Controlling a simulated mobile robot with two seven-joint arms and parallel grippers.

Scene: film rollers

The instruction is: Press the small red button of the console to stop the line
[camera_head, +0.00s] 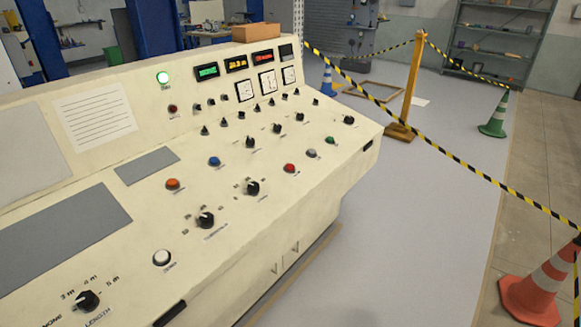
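The cream console (330,185) fills the left and middle of the head view. A small red button (291,168) sits on its sloped panel, right of the middle, next to a grey button (311,153) and a green button (330,140). A small dark red button or lamp (172,109) is on the upright back panel, below a lit green lamp (163,78). An orange button (173,184) and a blue button (214,161) are further left. Neither of my grippers is in view.
Black knobs (253,188) stick up around the buttons, and a white button (162,258) is near the front. Yellow-black tape (470,172) runs from a yellow post (411,80) past cones (535,290) on the right.

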